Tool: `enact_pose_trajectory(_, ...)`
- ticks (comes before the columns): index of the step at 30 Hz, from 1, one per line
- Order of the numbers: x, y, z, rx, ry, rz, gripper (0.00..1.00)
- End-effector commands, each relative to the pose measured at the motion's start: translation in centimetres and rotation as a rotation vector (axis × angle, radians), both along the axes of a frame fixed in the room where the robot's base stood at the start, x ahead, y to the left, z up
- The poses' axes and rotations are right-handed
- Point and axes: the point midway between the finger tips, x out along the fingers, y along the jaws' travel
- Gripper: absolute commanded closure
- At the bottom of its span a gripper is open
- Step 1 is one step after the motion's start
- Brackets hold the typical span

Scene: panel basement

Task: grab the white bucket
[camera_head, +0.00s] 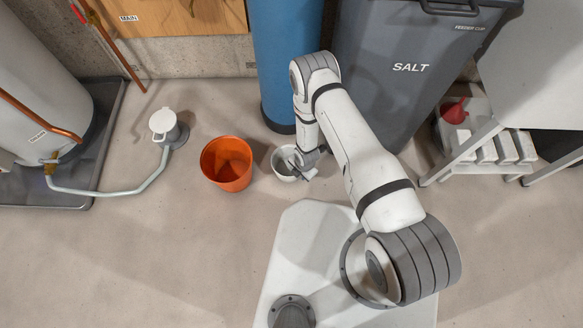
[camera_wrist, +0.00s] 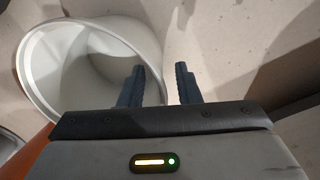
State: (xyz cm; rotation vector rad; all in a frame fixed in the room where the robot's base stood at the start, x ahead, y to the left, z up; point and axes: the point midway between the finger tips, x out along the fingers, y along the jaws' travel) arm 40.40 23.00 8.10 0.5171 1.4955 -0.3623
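The white bucket (camera_head: 281,167) stands upright on the floor, just right of an orange bucket. My gripper (camera_head: 299,168) is at its right side in the head view and covers part of it. In the wrist view the white bucket (camera_wrist: 42,65) fills the upper left, its pale rim and grey inside showing. My gripper (camera_wrist: 160,84) has its two dark fingers apart. The left finger overlaps the bucket and the right finger shows against the floor. The bucket's right edge shows between them. I cannot tell whether either finger touches it.
The orange bucket (camera_head: 227,164) stands close on the left. Behind are a blue cylinder (camera_head: 285,60) and a grey SALT bin (camera_head: 400,75). A white drain pot (camera_head: 165,125) with a hose is farther left. A low rack (camera_head: 480,150) stands right. The front left floor is clear.

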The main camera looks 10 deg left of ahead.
Motion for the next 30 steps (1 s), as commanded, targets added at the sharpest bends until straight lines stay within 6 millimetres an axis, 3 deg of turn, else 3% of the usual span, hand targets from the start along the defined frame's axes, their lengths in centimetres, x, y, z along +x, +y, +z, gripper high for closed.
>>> enact_pose_trajectory(3, 0.10, 0.14, -1.44, 0.001, -0.001, 0.001, 0.70)
enact_pose_trajectory(9, 0.10, 0.16, -1.33, 0.000, 0.000, 0.001, 0.70)
enact_pose_trajectory(20, 0.08, 0.17, -1.32, 0.000, 0.000, 0.001, 0.99)
enact_pose_trajectory(30, 0.07, 0.19, -1.32, 0.000, 0.000, 0.001, 1.00)
